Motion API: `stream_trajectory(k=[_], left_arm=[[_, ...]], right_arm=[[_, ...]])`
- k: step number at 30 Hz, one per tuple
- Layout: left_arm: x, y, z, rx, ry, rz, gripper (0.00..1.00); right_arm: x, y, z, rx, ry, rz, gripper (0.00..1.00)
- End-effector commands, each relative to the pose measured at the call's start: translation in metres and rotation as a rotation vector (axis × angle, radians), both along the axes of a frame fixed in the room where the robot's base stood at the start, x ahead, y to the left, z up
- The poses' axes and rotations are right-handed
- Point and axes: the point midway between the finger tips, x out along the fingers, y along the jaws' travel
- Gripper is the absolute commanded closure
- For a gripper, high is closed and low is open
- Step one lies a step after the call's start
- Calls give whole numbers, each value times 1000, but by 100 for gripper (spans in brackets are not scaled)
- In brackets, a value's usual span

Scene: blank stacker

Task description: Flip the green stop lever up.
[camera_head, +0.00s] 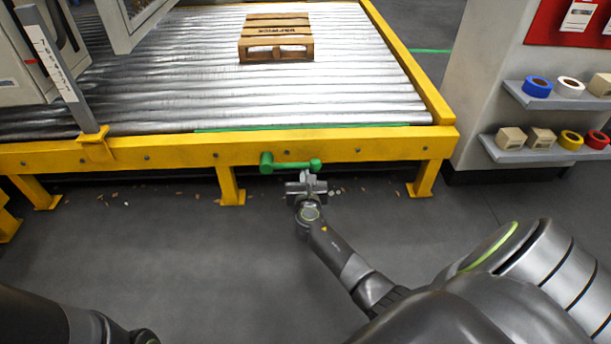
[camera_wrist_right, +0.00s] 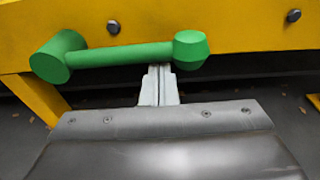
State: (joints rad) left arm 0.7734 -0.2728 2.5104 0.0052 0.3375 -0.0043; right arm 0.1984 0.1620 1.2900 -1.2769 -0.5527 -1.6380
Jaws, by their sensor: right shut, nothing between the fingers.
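The green stop lever (camera_head: 290,165) is mounted on the front of the yellow conveyor frame. Its pivot is at the left and its arm lies roughly level, pointing right to a knob end. It also shows in the right wrist view (camera_wrist_right: 120,55), with the arm tilted slightly up to the right. My right gripper (camera_head: 307,175) is just below the knob end, shut and empty. In the right wrist view its closed fingertips (camera_wrist_right: 159,72) are right under the lever arm, near the knob; I cannot tell whether they touch. My left gripper is not in view.
The yellow conveyor frame (camera_head: 180,150) spans the view, with metal rollers behind it. A wooden pallet (camera_head: 276,50) rests on the rollers at the back. Shelves with tape rolls and small boxes stand at the right. The dark floor (camera_head: 150,240) in front is mostly clear.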

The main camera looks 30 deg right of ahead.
Motion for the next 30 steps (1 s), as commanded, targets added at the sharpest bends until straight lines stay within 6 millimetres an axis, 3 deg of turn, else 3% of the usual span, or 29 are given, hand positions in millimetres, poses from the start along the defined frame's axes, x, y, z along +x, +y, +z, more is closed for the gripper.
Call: stream_trajectory(k=[30], left_arm=[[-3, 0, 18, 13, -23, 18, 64]], right_arm=[[0, -1, 14, -83, 48, 0, 100]])
